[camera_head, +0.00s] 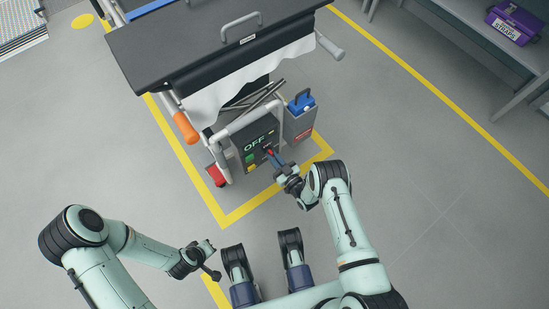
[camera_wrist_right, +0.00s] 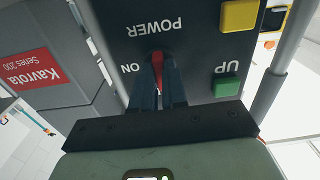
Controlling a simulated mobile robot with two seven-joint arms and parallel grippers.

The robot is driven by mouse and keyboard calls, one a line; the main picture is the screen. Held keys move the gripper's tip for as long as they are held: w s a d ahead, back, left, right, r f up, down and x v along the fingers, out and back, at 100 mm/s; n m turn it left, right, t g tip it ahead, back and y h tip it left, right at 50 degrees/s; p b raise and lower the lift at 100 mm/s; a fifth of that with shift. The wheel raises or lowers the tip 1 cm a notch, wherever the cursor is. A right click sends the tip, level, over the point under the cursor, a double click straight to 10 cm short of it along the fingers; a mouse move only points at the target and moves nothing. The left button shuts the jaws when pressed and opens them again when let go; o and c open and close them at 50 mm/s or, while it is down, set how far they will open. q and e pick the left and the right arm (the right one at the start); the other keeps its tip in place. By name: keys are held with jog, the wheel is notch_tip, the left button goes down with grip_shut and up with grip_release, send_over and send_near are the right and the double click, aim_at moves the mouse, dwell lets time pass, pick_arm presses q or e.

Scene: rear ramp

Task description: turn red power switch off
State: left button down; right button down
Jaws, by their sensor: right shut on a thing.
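The red power switch (camera_wrist_right: 157,66) is a small red lever on a dark panel, below the word POWER and beside the word ON, both upside down in the right wrist view. My right gripper (camera_wrist_right: 158,90) is shut on it, one finger on each side, hiding its lower part. In the head view the dark control box (camera_head: 262,128) carries the word OFF in large letters. My right gripper (camera_head: 271,156) reaches its front from the lower right. My left gripper (camera_head: 212,260) is away from the box at lower left, holding nothing that I can see; its jaw opening is too small to judge.
A green UP button (camera_wrist_right: 226,87) and a yellow button (camera_wrist_right: 239,16) sit beside the switch. A grey Kavrota box (camera_head: 299,125) with a blue top stands next to the control box. A dark ramp platform (camera_head: 180,50) is above. Open grey floor lies right.

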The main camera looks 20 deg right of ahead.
jog(key=shift+f, duration=0.1)
jog(key=c, duration=1.2)
grip_release()
jog(key=shift+o, duration=0.2)
jog(key=shift+s+d, duration=0.1)
